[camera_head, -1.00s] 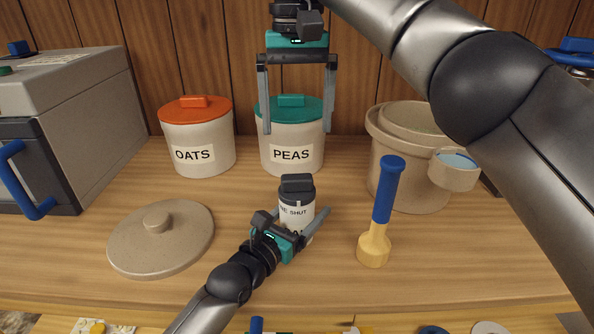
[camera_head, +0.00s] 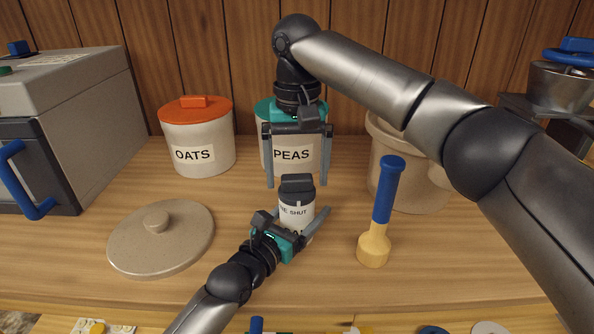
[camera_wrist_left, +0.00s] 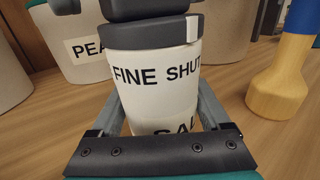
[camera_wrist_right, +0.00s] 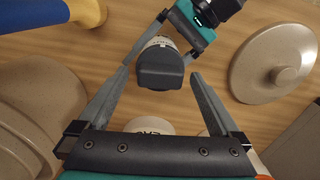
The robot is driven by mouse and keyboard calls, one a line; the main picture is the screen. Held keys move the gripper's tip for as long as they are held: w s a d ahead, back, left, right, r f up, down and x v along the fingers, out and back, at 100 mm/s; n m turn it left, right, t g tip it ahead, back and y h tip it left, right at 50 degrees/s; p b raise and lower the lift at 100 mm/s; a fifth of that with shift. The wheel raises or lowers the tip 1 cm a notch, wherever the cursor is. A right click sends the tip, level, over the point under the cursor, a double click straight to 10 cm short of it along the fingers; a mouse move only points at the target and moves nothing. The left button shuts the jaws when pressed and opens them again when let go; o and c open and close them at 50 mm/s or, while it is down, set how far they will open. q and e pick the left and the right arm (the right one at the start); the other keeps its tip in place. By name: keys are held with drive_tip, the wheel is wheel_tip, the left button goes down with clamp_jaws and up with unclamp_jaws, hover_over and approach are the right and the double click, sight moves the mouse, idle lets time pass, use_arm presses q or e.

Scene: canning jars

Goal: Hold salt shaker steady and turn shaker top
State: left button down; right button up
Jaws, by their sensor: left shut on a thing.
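The salt shaker (camera_head: 296,216) stands upright on the counter, white with a dark grey top (camera_head: 297,184). In the left wrist view its body (camera_wrist_left: 153,85) reads "FINE", "SHUT" and part of "SALT", with a pale mark on the top's rim. My left gripper (camera_head: 306,226) is shut around the body, one finger on each side. My right gripper (camera_head: 298,184) points down with its fingers spread, above and around the level of the top. In the right wrist view the dark top (camera_wrist_right: 160,68) lies between and beyond the open fingertips, with nothing gripped.
A blue-handled wooden tool (camera_head: 374,245) stands right of the shaker. A round lid (camera_head: 160,240) lies to the left. The OATS canister (camera_head: 197,140) and PEAS canister (camera_head: 291,155) stand behind, with a large beige pot (camera_head: 385,165) at back right.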

drive_tip(key=c, duration=1.3)
drive_tip(key=shift+c, duration=0.2)
drive_tip(key=shift+m, duration=0.3)
use_arm(q)
drive_tip(key=shift+f, duration=0.1)
use_arm(e)
drive_tip(key=m, duration=1.1)
drive_tip(key=o, duration=1.4)
drive_tip(key=shift+r, duration=0.15)
